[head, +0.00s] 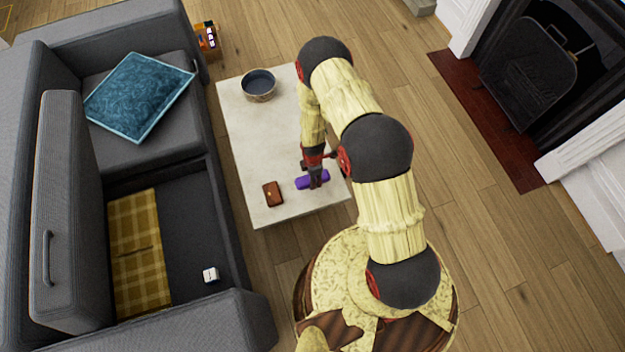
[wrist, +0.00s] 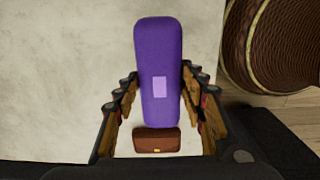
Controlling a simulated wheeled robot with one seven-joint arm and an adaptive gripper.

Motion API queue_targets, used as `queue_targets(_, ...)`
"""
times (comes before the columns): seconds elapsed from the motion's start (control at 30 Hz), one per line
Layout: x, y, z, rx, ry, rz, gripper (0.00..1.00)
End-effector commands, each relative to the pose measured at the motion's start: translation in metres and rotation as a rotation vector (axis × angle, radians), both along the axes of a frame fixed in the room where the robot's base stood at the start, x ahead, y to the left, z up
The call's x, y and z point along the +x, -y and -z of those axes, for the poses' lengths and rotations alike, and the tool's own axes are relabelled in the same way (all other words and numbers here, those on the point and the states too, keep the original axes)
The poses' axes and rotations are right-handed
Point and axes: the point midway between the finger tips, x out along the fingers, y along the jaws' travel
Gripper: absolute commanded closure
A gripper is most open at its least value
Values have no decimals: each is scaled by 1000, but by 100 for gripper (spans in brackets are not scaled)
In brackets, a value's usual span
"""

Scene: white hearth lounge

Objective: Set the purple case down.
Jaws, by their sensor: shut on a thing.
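The purple case (head: 305,182) is in my gripper (head: 316,182) over the near end of the pale coffee table (head: 262,135). In the wrist view the long rounded case (wrist: 161,50), with a lighter square patch, lies between the two fingers of my gripper (wrist: 160,92). The gripper is shut on it. The case looks level and low over the tabletop; I cannot tell whether its underside touches.
A small brown case with a clasp (head: 273,194) lies on the table just left of the purple case; it also shows in the wrist view (wrist: 157,140). A dark bowl (head: 259,85) stands at the far end. The middle of the tabletop is bare. A grey sofa (head: 185,130) stands left.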

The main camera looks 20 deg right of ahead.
Motion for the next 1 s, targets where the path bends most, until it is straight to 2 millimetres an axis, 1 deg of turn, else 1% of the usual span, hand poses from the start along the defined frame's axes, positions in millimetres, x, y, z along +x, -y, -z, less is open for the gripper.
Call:
queue_targets(0.03, 3, 1, 6, 0, 0, 1, 86)
queue_targets(0.17, 9, 2, 9, 0, 1, 0, 86)
queue_targets(0.27, 12, 3, 16, 0, -1, 1, 86)
queue_targets(0.3, 15, 4, 21, 0, -1, 1, 86)
queue_targets(0.4, 14, 4, 38, 0, -3, 0, 86)
queue_targets(0.5, 15, 4, 48, 0, -1, 0, 86)
queue_targets(0.77, 15, 3, 48, 0, 0, 0, 86)
queue_targets(0.87, 15, 3, 51, 0, 0, 0, 86)
queue_targets(0.9, 15, 3, 51, 0, 0, 0, 59)
queue_targets(1.0, 15, 3, 50, 0, 0, 0, 53)
